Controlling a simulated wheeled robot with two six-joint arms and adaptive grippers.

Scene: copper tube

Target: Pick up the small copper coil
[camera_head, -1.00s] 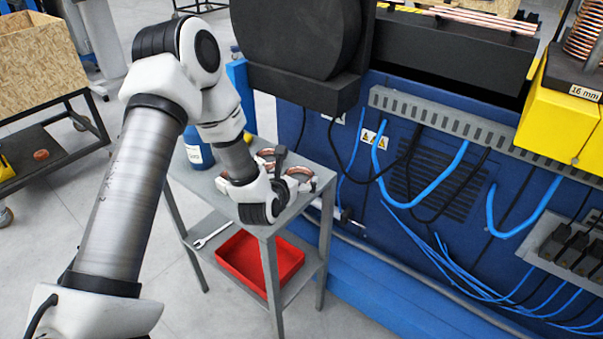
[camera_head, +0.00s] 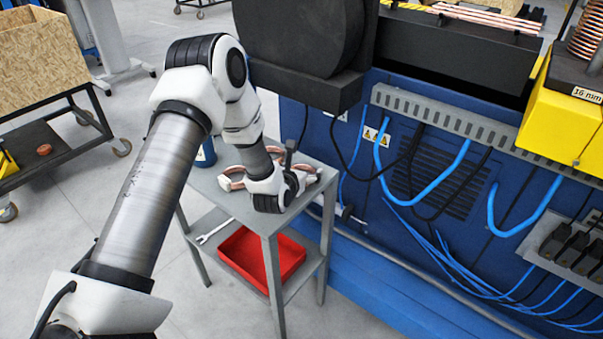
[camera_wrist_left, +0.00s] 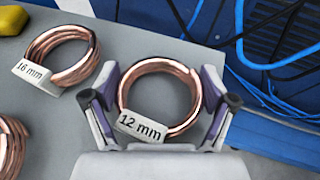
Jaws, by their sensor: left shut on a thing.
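The small copper coil (camera_wrist_left: 193,96) with a white "12 mm" tag (camera_wrist_left: 140,127) is in the middle of the left wrist view. My left gripper (camera_wrist_left: 161,98) has one finger on each side of it and is shut on it. In the head view, my left gripper (camera_head: 303,175) is low over the grey table (camera_head: 206,184), at its right part. I cannot tell whether the coil still touches the table. My right gripper is not in view.
A larger copper coil (camera_wrist_left: 72,74) tagged "16 mm" and another coil (camera_wrist_left: 8,150) lie to the left on the table. The blue machine (camera_head: 400,215) with hanging cables is close on the right. A red tray (camera_head: 262,262) sits on the lower shelf.

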